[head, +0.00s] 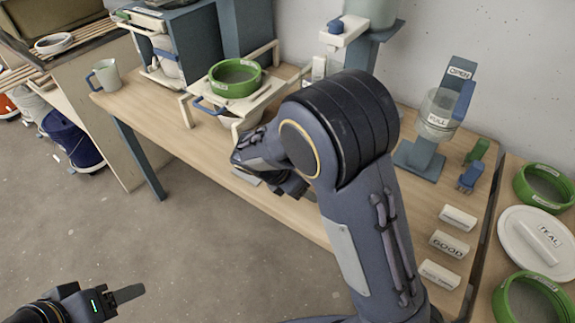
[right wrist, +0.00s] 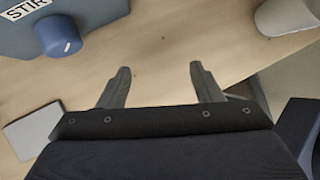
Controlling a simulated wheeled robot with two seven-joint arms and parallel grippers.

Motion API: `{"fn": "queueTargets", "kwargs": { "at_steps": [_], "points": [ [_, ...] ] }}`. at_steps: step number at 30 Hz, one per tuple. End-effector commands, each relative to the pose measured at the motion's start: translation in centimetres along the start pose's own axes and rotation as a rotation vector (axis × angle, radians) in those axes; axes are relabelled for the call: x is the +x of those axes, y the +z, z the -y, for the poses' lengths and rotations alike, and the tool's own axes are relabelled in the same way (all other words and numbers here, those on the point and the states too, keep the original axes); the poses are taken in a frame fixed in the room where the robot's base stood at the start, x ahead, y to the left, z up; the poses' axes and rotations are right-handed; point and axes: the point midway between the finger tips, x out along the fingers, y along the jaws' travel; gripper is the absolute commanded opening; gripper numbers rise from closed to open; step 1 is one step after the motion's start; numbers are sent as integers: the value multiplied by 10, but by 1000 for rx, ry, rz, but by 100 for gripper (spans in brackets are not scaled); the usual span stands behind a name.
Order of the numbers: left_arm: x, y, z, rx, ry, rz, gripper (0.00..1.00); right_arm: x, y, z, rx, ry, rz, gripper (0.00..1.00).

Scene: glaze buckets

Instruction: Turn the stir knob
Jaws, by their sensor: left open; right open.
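The stir knob (right wrist: 58,36) is a round blue knob with a white mark on its face. It sits on a blue-grey housing (right wrist: 105,12) beside a STIR label (right wrist: 25,8), at the upper left of the right wrist view. I cannot make out the knob in the head view, where my right arm covers much of the bench. My right gripper (right wrist: 157,80) is open and empty over the wooden table, apart from the knob, which lies ahead and left of its fingers. My left gripper (head: 122,300) is open and empty, low at the left, away from the bench.
A green-rimmed sieve (head: 236,78) sits on a white stand on the bench (head: 205,148). A grey mug (head: 104,76) stands at the far left. A clear vessel on a blue-grey stand (head: 425,155) and several white label blocks (head: 449,243) are at the right. The floor (head: 200,250) is clear.

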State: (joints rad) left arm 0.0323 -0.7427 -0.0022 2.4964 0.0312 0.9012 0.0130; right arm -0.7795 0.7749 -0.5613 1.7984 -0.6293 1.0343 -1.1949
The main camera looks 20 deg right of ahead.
Motion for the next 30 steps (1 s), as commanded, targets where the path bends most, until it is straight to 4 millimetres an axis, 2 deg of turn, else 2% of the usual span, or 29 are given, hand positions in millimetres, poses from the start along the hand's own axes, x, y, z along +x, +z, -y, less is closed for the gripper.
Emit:
{"fn": "queueTargets", "kwargs": {
  "at_steps": [5,9,13,16,19,30],
  "points": [
    [8,4,4,0,0,0,59,1,-5,-32,-267,-14,263,59],
    [13,6,6,0,0,0,59,-10,-11,-62,-490,-39,507,59],
    [15,8,7,0,0,0,59,-25,-17,-82,-627,-68,677,59],
    [16,8,7,0,0,0,59,-30,-18,-88,-671,-80,734,59],
    [15,8,7,0,0,0,59,-26,-13,-91,-679,-85,745,59],
    [14,7,6,0,0,0,59,16,23,-99,-678,-84,740,59]
  ]
}}
